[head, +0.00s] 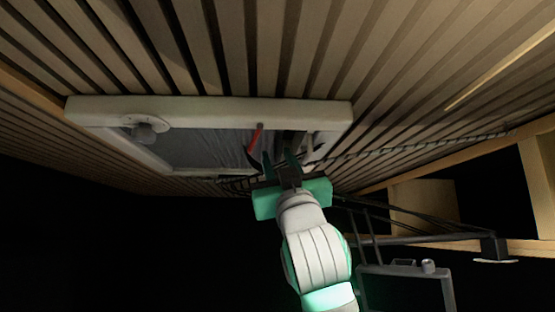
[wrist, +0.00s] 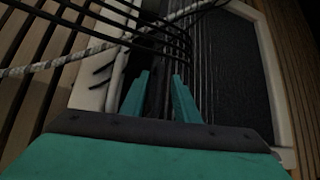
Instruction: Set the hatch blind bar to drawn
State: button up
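The ceiling hatch (head: 90,107) has a pale frame, and a dark grey pleated blind (head: 205,150) covers much of its opening. In the wrist view the blind (wrist: 235,75) fills the right part of the frame. A dark upright strip, seemingly the blind bar (wrist: 156,95), runs along the blind's edge. It appears between my fingertips, but I cannot tell whether they touch it. My gripper (head: 281,160) is up at the right part of the hatch; in the wrist view its teal fingers (wrist: 159,85) stand apart. My gripper hides part of the bar in the head view.
A red lever-like piece (head: 254,138) hangs at the frame's near edge, close left of my gripper. A round knob (head: 144,131) sits at the frame's left. Dark cables (wrist: 150,30) and a pale rope (wrist: 60,62) cross close by.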

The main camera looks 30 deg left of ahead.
jog(key=v, duration=1)
jog(key=shift+f, duration=0.15)
jog(key=shift+c, duration=0.3)
